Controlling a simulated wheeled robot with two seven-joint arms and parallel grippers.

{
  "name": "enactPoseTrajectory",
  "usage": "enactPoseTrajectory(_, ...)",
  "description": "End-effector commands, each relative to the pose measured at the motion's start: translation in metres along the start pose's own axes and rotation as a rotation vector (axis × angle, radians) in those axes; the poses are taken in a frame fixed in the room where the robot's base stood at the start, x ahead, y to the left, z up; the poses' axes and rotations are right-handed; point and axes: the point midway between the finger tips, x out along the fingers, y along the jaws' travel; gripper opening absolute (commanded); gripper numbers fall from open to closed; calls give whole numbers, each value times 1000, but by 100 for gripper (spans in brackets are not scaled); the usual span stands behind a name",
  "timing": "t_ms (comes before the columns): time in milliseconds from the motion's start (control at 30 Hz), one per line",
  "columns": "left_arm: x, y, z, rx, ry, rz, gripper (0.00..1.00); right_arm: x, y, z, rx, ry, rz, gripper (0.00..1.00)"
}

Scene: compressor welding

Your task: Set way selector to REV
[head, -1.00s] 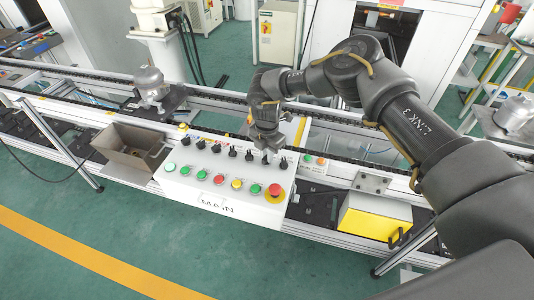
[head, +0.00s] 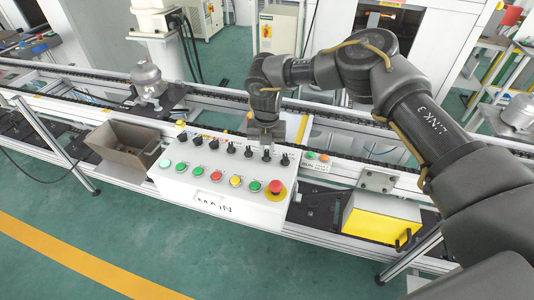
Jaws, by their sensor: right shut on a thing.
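The white control box (head: 222,207) carries a row of black selector knobs along its back and a row of coloured push buttons in front. My right gripper (head: 266,146) reaches down from above at the right part of the knob row. It is shut on a black selector knob (head: 266,156), second from the right end. The rightmost knob (head: 285,160) stands free beside it. The small labels are too small to read, so I cannot tell which position the held knob points to. My left gripper is out of view.
A red emergency button (head: 276,187) on a yellow base sits at the box's front right. A metal bin (head: 124,153) stands left of the box, a yellow-fronted box (head: 381,220) to the right. A conveyor with a compressor (head: 148,82) runs behind.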

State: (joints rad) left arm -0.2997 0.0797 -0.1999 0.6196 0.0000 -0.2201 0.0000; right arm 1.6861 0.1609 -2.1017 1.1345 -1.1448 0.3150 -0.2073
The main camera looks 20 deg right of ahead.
Motion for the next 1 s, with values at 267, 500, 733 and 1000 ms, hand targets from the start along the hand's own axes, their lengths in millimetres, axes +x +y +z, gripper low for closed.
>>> enactPoseTrajectory(267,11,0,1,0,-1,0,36,-1,1,2,-138,-5,2,0)
enactPoseTrajectory(500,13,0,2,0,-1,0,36,-2,1,2,-188,-6,2,0)
enactPoseTrajectory(733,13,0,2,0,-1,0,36,-3,1,2,-197,-6,2,0)
enactPoseTrajectory(1000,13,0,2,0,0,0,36,-3,1,2,-197,-6,2,24)
